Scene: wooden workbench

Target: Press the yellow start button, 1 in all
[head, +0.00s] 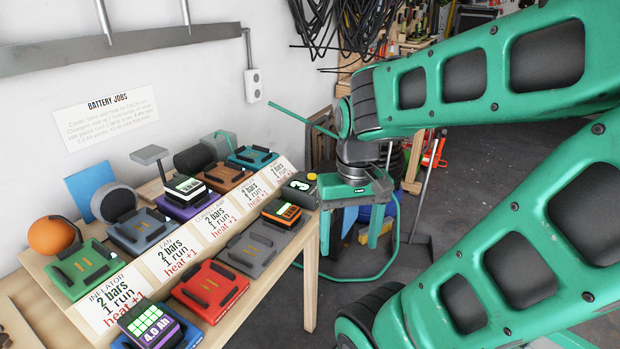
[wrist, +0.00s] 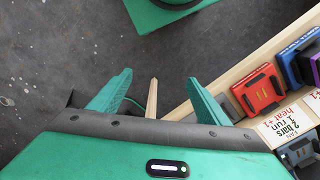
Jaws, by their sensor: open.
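The yellow start button (head: 312,176) is a small knob on a dark box (head: 300,189) with a lit green "3", at the far right corner of the bench. My gripper (head: 349,246) hangs just to the right of this box in the head view, past the bench edge. Its two green fingers point down and are spread, with nothing held between them. In the wrist view my gripper (wrist: 157,80) also shows open, with the floor and a wooden bench leg behind the fingers. The button does not show in the wrist view.
The wooden bench (head: 311,262) carries rows of coloured docks, including a red one (head: 210,291). Several hold battery packs, such as the "4.0 Ah" pack (head: 151,325). An orange ball (head: 50,236) sits at the left. Floor right of the bench has open room.

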